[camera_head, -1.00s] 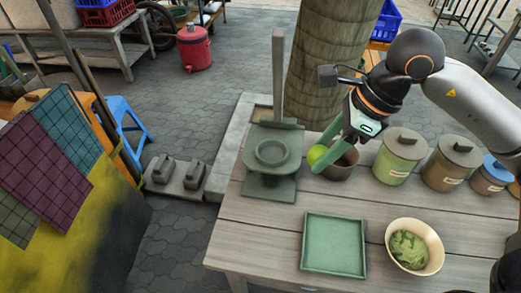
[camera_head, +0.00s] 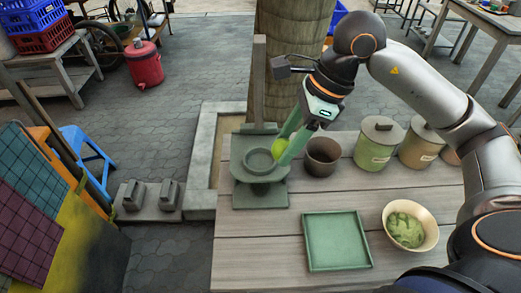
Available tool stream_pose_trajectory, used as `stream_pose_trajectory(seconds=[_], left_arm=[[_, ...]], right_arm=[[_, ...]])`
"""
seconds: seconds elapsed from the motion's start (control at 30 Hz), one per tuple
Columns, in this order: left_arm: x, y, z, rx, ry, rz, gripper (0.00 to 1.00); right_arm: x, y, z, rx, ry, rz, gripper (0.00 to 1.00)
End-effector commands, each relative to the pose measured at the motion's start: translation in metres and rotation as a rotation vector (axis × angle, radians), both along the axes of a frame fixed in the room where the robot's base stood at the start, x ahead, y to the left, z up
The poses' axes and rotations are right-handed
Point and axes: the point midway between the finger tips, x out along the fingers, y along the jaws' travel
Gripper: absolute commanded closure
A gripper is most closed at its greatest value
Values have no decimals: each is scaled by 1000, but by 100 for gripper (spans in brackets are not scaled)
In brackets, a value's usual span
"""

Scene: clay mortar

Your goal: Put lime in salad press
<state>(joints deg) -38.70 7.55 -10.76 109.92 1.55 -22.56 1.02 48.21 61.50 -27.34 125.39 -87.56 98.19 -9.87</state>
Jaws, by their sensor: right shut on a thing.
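A bright green lime (camera_head: 279,149) is held between the green fingers of my right gripper (camera_head: 281,155). The gripper points down and left, at the right edge of the salad press. The salad press (camera_head: 258,182) is grey-green, with a round bowl on a square base and a tall post behind it. The lime is at the right rim of the press's bowl (camera_head: 259,160). I cannot tell whether it touches the rim. My left gripper is not in view.
A brown cup (camera_head: 322,155) stands just right of the press. Lidded jars (camera_head: 377,145) stand further right. A green square tray (camera_head: 337,240) and a cream bowl with green contents (camera_head: 410,226) are at the front. The wooden table (camera_head: 255,245) is bare at front left.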

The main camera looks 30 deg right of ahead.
Motion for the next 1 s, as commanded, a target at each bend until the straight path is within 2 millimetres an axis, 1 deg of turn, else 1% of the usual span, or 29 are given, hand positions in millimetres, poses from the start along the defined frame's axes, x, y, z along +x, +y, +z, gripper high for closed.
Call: stream_pose_trajectory(seconds=[0.03, 0.17, 0.2, 0.3, 0.4, 0.5, 0.7, 0.9, 1.0], left_arm=[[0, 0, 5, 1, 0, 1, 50], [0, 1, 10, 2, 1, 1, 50], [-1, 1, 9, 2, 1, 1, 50], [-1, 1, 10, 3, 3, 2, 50], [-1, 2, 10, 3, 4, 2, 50], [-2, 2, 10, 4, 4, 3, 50], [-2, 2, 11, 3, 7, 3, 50], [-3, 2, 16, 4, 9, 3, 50], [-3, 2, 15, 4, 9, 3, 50]], right_arm=[[13, 1, -3, 6, 6, 0, 100], [45, 1, -18, 5, 4, -1, 100], [53, 0, -27, 4, 6, 0, 100], [68, 0, -47, 3, 4, 0, 100], [80, 0, -62, 1, 3, 0, 100], [88, -1, -70, 1, 0, 0, 100], [97, -1, -82, 0, 1, 0, 100], [95, -1, -109, 1, 2, 1, 100], [96, -1, -110, 0, -3, 1, 100]])
